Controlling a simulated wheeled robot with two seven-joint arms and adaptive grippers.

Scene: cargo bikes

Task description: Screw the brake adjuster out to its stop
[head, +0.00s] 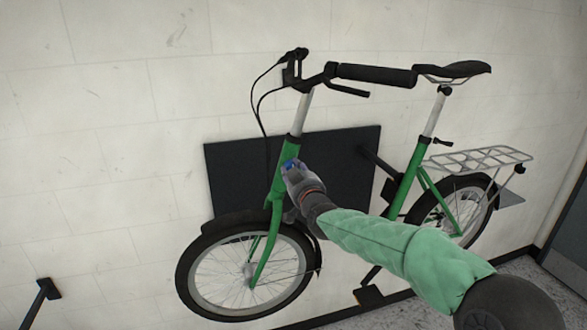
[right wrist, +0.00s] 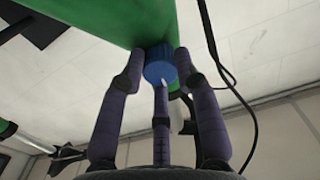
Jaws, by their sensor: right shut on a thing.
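My right gripper (head: 293,170) reaches in from the lower right and is shut on the knob. In the right wrist view its fingers (right wrist: 160,75) stand around the knob from the left, right and below. How far the knob is screwed out cannot be told. My left gripper is not in view.
The green bicycle (head: 283,175) hangs at a dark wall panel (head: 350,150). Black cables (head: 257,110) run down from the handlebar (head: 375,75) close to the knob. The front wheel (head: 250,270) is below my gripper.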

